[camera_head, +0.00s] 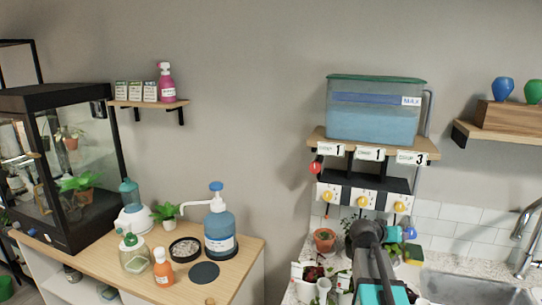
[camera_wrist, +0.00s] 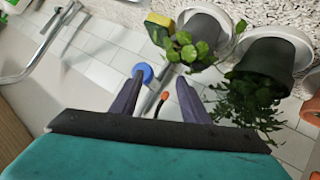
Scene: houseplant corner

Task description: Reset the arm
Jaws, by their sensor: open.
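My arm (camera_head: 368,238) reaches up from the bottom of the head view, in front of the drip station over the counter. Its dark upper part hides some of the plants behind it. In the wrist view my gripper (camera_wrist: 159,92) has its two dark fingers apart. Nothing is held between them. A blue round knob (camera_wrist: 143,72) and an orange-tipped piece (camera_wrist: 164,96) show behind the fingers, and I cannot tell their distance. The gripper's fingers are not clearly visible in the head view.
Potted plants (camera_wrist: 265,65) stand close to the gripper in the wrist view. A shelf (camera_head: 432,152) bears a blue water tank (camera_head: 372,112) above the counter. A sink (camera_head: 470,288) and tap (camera_head: 525,235) are at right. A wooden table (camera_head: 235,262) with bottles and a terrarium (camera_head: 75,160) is at left.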

